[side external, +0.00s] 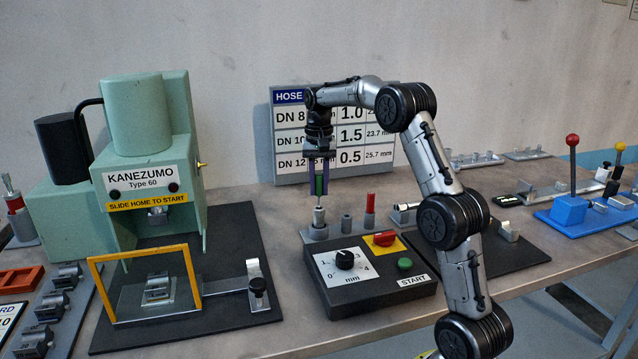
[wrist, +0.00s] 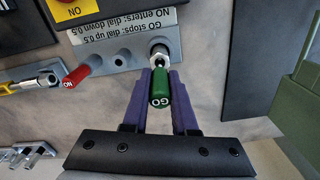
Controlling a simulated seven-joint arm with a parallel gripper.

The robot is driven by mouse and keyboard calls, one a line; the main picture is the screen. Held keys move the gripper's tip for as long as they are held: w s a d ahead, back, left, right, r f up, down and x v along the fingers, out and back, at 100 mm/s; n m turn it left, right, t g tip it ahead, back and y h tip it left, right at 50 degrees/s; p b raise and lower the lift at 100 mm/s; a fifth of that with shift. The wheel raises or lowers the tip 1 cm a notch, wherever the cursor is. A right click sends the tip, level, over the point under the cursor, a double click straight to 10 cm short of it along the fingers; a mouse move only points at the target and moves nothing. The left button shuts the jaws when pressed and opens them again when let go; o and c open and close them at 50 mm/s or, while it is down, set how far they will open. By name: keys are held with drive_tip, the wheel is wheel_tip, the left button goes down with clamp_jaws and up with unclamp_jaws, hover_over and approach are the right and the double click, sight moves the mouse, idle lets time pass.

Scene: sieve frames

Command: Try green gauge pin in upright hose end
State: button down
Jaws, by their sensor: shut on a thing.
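My gripper (side external: 319,190) is shut on the green gauge pin (side external: 320,184), which hangs upright between its purple fingers. In the wrist view the gripper (wrist: 160,74) holds the pin (wrist: 158,90) with its "GO" end facing the camera.
A black control box (side external: 375,289) with a dial and buttons sits in front. The green KANEZUMO press (side external: 153,150) stands at left. A size chart (side external: 290,140) is behind.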

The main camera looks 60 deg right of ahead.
drive_tip(key=shift+f, duration=0.5)
idle(0.4)
drive_tip(key=shift+r, duration=0.35)
drive_tip(key=shift+f, duration=0.65)
idle(1.0)
drive_tip(key=shift+r, duration=0.1)
drive_tip(key=shift+r, duration=1.65)
